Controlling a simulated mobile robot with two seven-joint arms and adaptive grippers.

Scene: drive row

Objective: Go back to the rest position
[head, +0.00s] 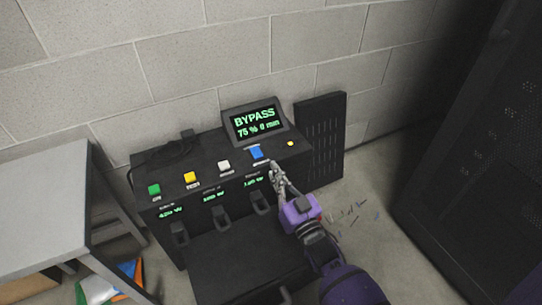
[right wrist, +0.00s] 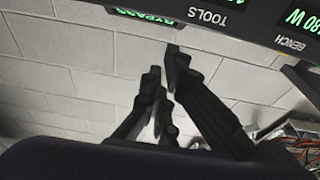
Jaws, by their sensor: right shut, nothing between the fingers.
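My right gripper (head: 278,173) is at the front edge of a black control console (head: 215,172), close by the blue button (head: 257,153). Its fingers are shut with nothing between them. In the right wrist view the gripper (right wrist: 165,65) points toward the console's edge, where the labels TOOLS and BENCH show upside down. I cannot tell whether the fingertips touch the console. The screen (head: 256,122) on top reads BYPASS and 75 %. My left gripper is not in view.
Green (head: 154,190), yellow (head: 190,177) and white (head: 223,166) buttons line the console top. A grey table (head: 45,200) stands at the left, a dark perforated cabinet (head: 475,150) at the right. A slotted black panel (head: 322,140) leans by the block wall. Small scraps lie on the floor.

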